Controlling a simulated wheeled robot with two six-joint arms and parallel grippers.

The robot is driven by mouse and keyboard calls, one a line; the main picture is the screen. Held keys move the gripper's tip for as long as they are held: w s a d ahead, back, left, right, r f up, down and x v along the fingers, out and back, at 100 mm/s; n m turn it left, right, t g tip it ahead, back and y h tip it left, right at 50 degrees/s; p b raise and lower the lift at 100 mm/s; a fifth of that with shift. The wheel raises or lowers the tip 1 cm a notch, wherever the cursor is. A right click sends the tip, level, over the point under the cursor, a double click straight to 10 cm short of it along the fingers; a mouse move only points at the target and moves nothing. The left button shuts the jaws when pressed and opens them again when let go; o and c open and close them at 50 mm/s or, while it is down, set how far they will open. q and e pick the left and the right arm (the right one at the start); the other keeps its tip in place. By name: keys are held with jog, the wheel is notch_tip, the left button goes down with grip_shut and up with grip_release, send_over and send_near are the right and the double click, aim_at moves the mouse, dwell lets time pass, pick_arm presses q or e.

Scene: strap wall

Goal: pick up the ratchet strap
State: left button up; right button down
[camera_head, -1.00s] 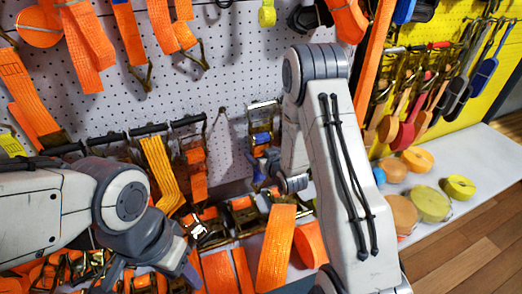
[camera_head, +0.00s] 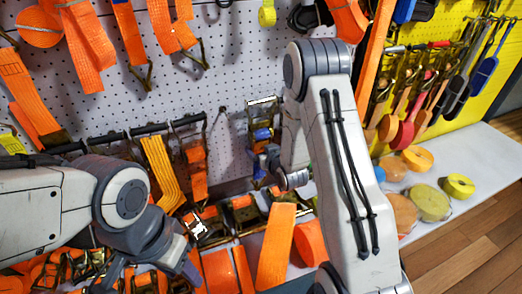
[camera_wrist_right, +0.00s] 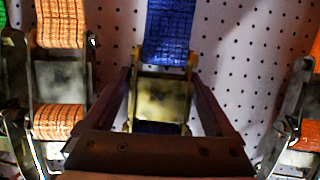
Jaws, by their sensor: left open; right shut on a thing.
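The ratchet strap in my right gripper has blue webbing (camera_wrist_right: 170,35) and a brass-coloured metal ratchet (camera_wrist_right: 162,102) in the right wrist view. The fingers of my right gripper (camera_wrist_right: 160,90) lie on both sides of the ratchet and are shut on it. In the head view the strap's blue webbing (camera_head: 262,134) shows in front of the pegboard, with my right gripper (camera_head: 262,162) at its lower part, partly hidden by my arm. Whether the strap still hangs on a hook cannot be told. My left gripper (camera_head: 150,278) is open and empty at lower left, over the strap pile.
Orange ratchet straps hang on the white pegboard (camera_head: 225,70) on both sides. More orange straps (camera_head: 276,245) lie on the shelf below.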

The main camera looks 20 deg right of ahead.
notch_tip(320, 180, up, 2)
jog(key=shift+r+p, duration=0.1)
jog(key=shift+p, duration=0.2)
jog(key=s, duration=0.6)
jog(key=shift+s+d+r, duration=0.1)
jog(key=shift+d+r, duration=0.05)
jog(key=shift+r, duration=0.05)
jog(key=p, duration=1.3)
send_near(263, 150)
jog(key=s+f, duration=0.2)
jog(key=s, duration=0.3)
jog(key=shift+s+d+f, duration=0.1)
jog(key=shift+s+d, duration=0.1)
jog(key=shift+s, duration=0.65)
